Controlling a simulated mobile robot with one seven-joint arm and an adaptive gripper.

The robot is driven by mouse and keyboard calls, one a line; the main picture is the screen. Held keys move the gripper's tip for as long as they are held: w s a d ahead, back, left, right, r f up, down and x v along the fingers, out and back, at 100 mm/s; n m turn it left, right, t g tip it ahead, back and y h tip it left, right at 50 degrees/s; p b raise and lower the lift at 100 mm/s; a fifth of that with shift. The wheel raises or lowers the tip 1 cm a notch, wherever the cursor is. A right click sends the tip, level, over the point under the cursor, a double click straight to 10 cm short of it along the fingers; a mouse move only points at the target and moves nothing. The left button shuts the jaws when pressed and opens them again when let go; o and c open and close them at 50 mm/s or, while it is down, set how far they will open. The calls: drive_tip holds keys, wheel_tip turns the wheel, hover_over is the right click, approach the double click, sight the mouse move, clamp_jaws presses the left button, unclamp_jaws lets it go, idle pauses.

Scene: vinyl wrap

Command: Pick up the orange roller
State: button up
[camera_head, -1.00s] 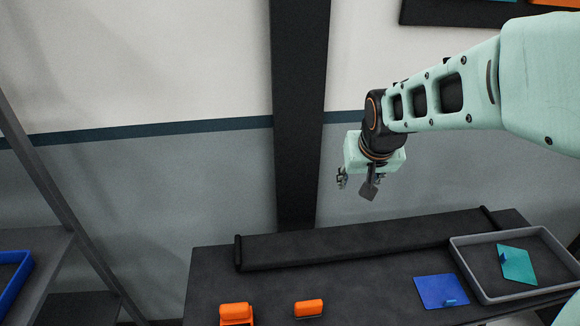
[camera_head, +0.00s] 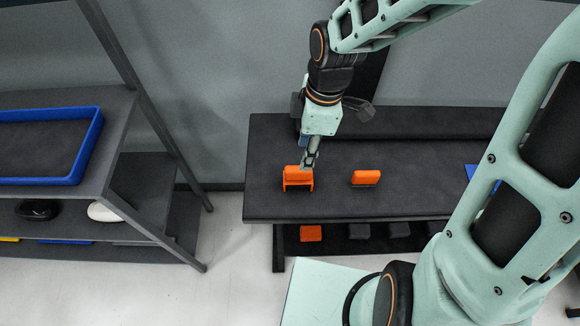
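Two orange things lie on the dark work table (camera_head: 420,200). The left one, which looks like the orange roller (camera_head: 297,181), is a block with a notched lower front, near the table's left end.
A long black roll (camera_head: 425,122) lies along the table's back. A blue piece (camera_head: 482,178) is partly hidden by my arm. A shelf rack with a blue tray (camera_head: 72,180) stands left. An orange item (camera_head: 311,233) sits below the tabletop. Bare tabletop separates the two orange things.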

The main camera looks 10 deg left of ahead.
sight(298, 169)
drive_tip(key=f, duration=0.5)
drive_tip(key=shift+s+a+f+b, duration=0.15)
drive_tip(key=shift+a+b, duration=0.1)
drive_tip(key=shift+b, duration=0.15)
drive_tip(key=shift+w+a+f, duration=0.1)
drive_tip(key=shift+a+f, duration=0.1)
drive_tip(key=shift+f, duration=0.65)
drive_tip(key=shift+w+a+f, duration=0.1)
drive_tip(key=shift+a+f, duration=0.05)
drive_tip(key=shift+f, duration=0.65)
drive_tip(key=shift+a+f, duration=0.2)
drive_tip(key=shift+f, duration=0.65)
clamp_jaws()
